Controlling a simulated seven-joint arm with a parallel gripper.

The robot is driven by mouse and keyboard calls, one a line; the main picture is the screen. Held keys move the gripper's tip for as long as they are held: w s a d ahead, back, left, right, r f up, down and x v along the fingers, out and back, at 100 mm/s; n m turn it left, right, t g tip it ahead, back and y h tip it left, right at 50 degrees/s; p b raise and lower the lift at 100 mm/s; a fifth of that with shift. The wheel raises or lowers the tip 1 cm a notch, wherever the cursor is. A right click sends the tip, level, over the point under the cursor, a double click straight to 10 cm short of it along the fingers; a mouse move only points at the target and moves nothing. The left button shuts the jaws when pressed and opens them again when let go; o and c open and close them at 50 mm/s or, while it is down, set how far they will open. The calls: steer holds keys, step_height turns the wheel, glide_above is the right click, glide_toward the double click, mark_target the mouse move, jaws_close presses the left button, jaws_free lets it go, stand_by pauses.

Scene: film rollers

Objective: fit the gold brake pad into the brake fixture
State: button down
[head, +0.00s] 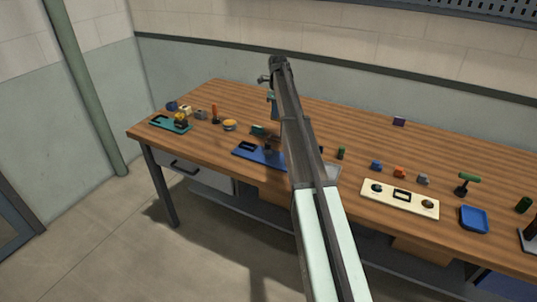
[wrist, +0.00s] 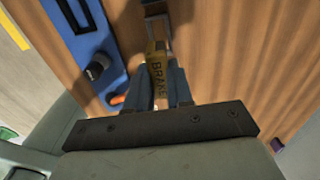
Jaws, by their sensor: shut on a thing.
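The gold brake pad (wrist: 158,72), lettered BRAKE, is between the two blue-grey fingers of my gripper (wrist: 161,86) in the wrist view. My gripper is shut on it. The pad points toward a dark grey metal piece (wrist: 155,12) at the top edge. I cannot tell whether that piece is the brake fixture, or whether the pad touches it. In the head view my gripper (head: 273,106) hangs below the arm's end, above the table behind the blue board (head: 251,153). The pad cannot be made out there.
The blue board (wrist: 70,25) with a dark knob (wrist: 97,68) lies left of my gripper in the wrist view. The back middle is mostly clear.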

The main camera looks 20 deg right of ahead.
stand_by(0.4)
steer(key=s+a, duration=0.3)
steer(key=a, duration=1.1)
steer(key=shift+s, duration=0.25)
steer(key=shift+f, duration=0.1)
steer(key=shift+f, duration=4.15)
steer(key=shift+f, duration=0.1)
